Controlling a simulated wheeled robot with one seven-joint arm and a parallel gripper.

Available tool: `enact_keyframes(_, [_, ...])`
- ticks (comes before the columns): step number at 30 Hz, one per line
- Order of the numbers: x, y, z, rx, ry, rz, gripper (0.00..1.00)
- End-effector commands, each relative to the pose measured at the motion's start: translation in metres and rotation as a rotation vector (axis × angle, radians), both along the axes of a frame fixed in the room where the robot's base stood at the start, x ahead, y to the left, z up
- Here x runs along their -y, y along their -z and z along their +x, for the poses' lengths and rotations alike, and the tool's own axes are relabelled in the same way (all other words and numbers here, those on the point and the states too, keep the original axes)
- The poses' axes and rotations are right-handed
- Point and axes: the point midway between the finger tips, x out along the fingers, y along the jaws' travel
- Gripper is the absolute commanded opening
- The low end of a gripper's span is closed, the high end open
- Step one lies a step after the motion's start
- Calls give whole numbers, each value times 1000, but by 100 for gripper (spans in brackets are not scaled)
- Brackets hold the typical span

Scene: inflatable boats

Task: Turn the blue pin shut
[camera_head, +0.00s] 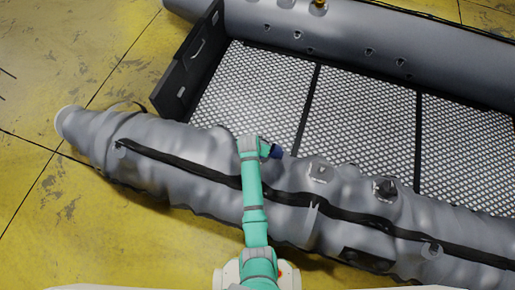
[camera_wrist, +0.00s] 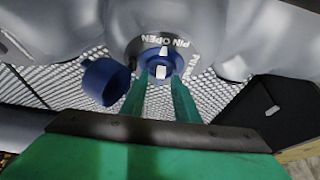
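The blue valve (camera_wrist: 152,58) with the pin sits in the grey tube of the boat in the wrist view. White lettering around it reads "PIN OPEN", with more text at its right. White marks show at the valve's centre. My gripper (camera_wrist: 160,80) has its two green fingers parted, with their tips at the valve's lower edge, one on each side of the middle. I cannot tell whether they touch it. A round blue cap (camera_wrist: 105,82) hangs open to the left of the valve. In the head view a small blue part (camera_head: 277,152) shows beside my gripper; the valve is hidden.
The grey inflatable boat's near tube (camera_head: 180,150) lies across the yellow floor (camera_head: 60,220), with a black strap along it. Its meshed deck (camera_head: 350,110) lies behind, and a dark transom board (camera_head: 190,65) stands at the left. More fittings (camera_head: 385,188) sit to the right.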

Motion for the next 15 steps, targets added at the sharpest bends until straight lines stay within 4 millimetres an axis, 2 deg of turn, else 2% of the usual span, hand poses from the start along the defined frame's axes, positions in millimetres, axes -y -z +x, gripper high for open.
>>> enact_keyframes(7, [0,1,0,0,0,0,28])
enact_keyframes(10, [0,0,0,0,0,0,4])
enact_keyframes(11, [0,0,0,0,0,0,0])
enact_keyframes(15, [0,0,0,0,0,0,0])
